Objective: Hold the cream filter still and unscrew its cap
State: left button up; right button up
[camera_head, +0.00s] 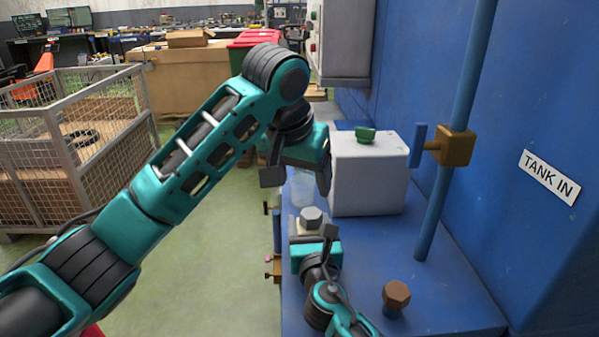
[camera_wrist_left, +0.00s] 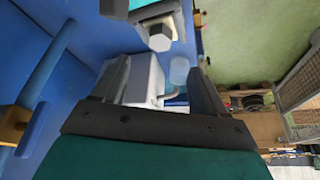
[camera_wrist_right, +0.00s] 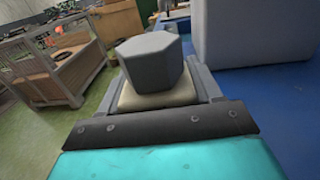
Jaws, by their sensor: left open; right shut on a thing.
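The cream filter (camera_head: 296,228) stands on the blue bench, with a grey hexagonal cap (camera_head: 311,217) on top. In the right wrist view the cap (camera_wrist_right: 150,65) sits on the cream body (camera_wrist_right: 155,97) between my right fingers. My right gripper (camera_head: 313,238) is shut on the filter body below the cap. My left gripper (camera_head: 298,182) is open and empty, above and beyond the filter, apart from the cap. In the left wrist view the cap (camera_wrist_left: 160,40) shows beyond the open left fingers. The filter's lower part is hidden by my right gripper.
A white box (camera_head: 367,178) with a green knob (camera_head: 366,134) stands behind the filter. A clear cylinder (camera_head: 301,188) stands beside it. A blue pipe (camera_head: 446,190) with a brass valve (camera_head: 455,147) rises right. A brown hexagonal knob (camera_head: 396,297) is at the front. A mesh crate (camera_head: 75,130) stands left.

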aim_at(312, 214)
pick_arm(q)
jog(key=x, duration=1.1)
jog(key=c, duration=1.2)
jog(key=n+y, duration=0.1)
jog(key=n, duration=0.3)
jog(key=shift+d+n+y, duration=0.2)
jog(key=shift+n+y, duration=0.2)
jog(key=shift+n+t, duration=0.3)
jog(key=shift+n, duration=0.3)
jog(key=shift+y, duration=0.3)
jog(key=n+y, duration=0.1)
jog(key=n, duration=0.2)
jog(key=shift+d, duration=0.2)
jog(key=n+y, duration=0.1)
jog(key=n, duration=0.2)
jog(key=shift+g, duration=0.4)
